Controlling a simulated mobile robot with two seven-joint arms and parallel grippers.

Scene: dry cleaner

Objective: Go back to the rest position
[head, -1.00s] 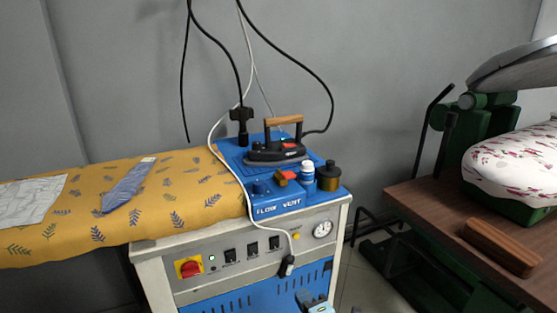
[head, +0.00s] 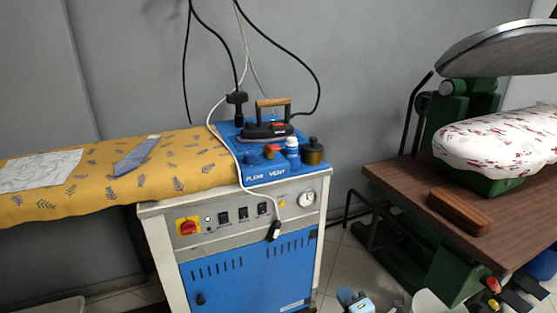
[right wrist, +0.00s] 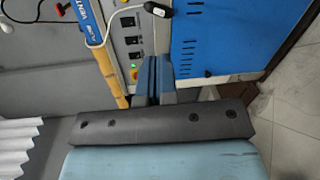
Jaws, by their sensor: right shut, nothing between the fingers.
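My right gripper (head: 347,296) shows at the bottom edge of the head view, low in front of the steam station and apart from it. In the right wrist view, its dark blue fingers (right wrist: 153,82) are together and hold nothing. The blue and white front of the steam station (right wrist: 215,40) lies beyond them. My left gripper is not in view.
The steam station (head: 250,250) carries an iron (head: 268,130) and small bottles. A yellow ironing board (head: 200,165) extends left. At right, a brown table (head: 400,185) holds a wooden block (head: 460,211) and a padded press (head: 500,140). Tiled floor lies between them.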

